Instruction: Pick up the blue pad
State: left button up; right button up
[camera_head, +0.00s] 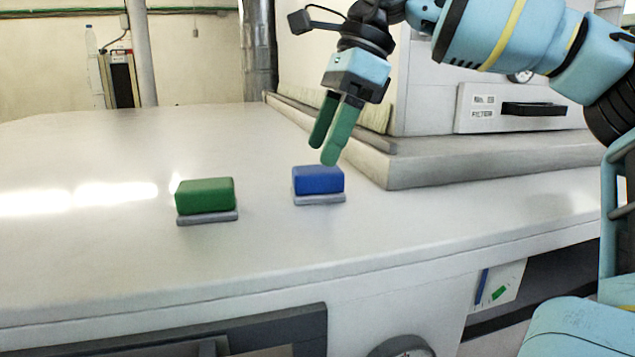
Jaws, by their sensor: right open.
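The blue pad (319,181) is a small block resting on a thin grey base on the white worktop, right of the picture's middle. My right gripper (324,154) has green fingers and comes in from the upper right. Its fingers point down, just above and slightly behind the blue pad. They are open with a narrow gap and hold nothing. I cannot tell whether a fingertip touches the pad's top edge. My left gripper is not in view.
A green pad (205,196) on a similar grey base sits left of the blue pad. A raised grey ledge (480,165) with a white machine housing stands behind and to the right. The worktop (90,250) is clear at left and in front.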

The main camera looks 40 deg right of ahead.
aim_at(314, 168)
jog(key=shift+a+f, duration=0.1)
jog(key=shift+f, duration=0.25)
jog(key=x, duration=0.2)
jog(key=p+x, duration=0.1)
jog(key=shift+s+d+f, duration=0.1)
jog(key=shift+d+f, duration=0.1)
jog(key=shift+f, duration=0.1)
jog(key=shift+a+f, duration=0.2)
jog(key=shift+f, duration=0.3)
jog(key=c, duration=1.1)
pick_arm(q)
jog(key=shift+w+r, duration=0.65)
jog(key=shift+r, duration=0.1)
pick_arm(e)
jog(key=shift+r, duration=0.1)
jog(key=shift+w+r, duration=0.25)
jog(key=shift+r, duration=0.4)
jog(key=shift+r+b, duration=0.5)
jog(key=shift+r, duration=0.5)
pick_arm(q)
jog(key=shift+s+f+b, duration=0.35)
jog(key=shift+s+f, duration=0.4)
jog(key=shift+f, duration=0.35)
pick_arm(e)
jog(key=s, duration=0.5)
jog(key=s+r, duration=0.1)
jog(key=s, duration=1)
jog(key=shift+s+a+r, duration=0.1)
jog(key=shift+a+r, duration=0.2)
jog(key=shift+a, duration=0.1)
